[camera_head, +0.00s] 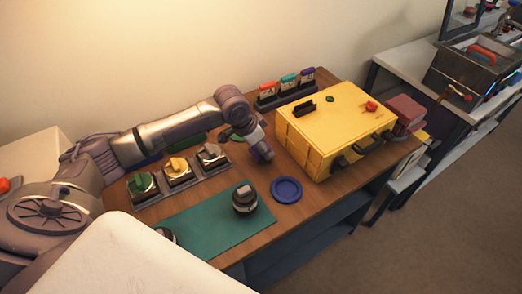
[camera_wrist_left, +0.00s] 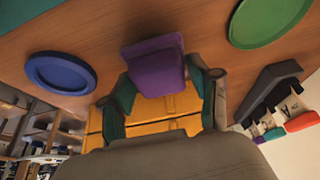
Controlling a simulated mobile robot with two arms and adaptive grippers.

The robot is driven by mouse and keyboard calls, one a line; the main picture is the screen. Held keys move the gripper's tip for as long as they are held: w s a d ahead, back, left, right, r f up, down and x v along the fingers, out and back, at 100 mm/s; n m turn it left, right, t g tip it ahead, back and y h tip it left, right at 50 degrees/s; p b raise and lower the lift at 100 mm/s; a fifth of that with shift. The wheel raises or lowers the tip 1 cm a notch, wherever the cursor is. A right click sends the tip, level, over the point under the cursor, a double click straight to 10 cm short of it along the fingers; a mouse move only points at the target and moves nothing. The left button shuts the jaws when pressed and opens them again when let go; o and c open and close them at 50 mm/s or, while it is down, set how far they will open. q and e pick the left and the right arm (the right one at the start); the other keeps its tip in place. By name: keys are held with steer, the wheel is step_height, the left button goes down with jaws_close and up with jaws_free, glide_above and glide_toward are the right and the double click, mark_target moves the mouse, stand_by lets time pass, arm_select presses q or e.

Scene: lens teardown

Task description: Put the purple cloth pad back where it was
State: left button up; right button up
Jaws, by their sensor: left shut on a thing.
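The purple cloth pad (camera_wrist_left: 155,66) is held between the two fingers of my left gripper (camera_wrist_left: 163,88), with its broad face towards the wrist camera. In the head view my left gripper (camera_head: 259,146) is above the wooden table, just left of the yellow case, and the purple pad (camera_head: 263,154) shows at its tip. A dark rack (camera_head: 276,101) at the back of the table bears orange, teal and purple topped items. The rack (camera_wrist_left: 262,88) also shows at the right in the left wrist view. My right gripper is not in view.
A yellow case (camera_head: 325,125) stands right of the gripper. A blue dish (camera_head: 286,189) lies in front. A black lens part (camera_head: 245,199) stands on a green mat (camera_head: 196,226). A row of holders (camera_head: 178,173) with green, yellow and grey items is at left. A green disc (camera_wrist_left: 268,18) lies nearby.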

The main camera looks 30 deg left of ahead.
arm_select(q)
steer(key=shift+f, duration=1.2)
steer(key=o, duration=1)
steer(key=shift+f, duration=0.1)
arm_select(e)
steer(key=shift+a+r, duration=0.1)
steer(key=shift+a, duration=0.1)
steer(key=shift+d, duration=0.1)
arm_select(q)
steer(key=shift+a+r, duration=0.1)
steer(key=shift+r, duration=0.35)
steer(key=v, duration=1.1)
steer(key=shift+s+r, duration=0.15)
steer(key=shift+r, duration=0.05)
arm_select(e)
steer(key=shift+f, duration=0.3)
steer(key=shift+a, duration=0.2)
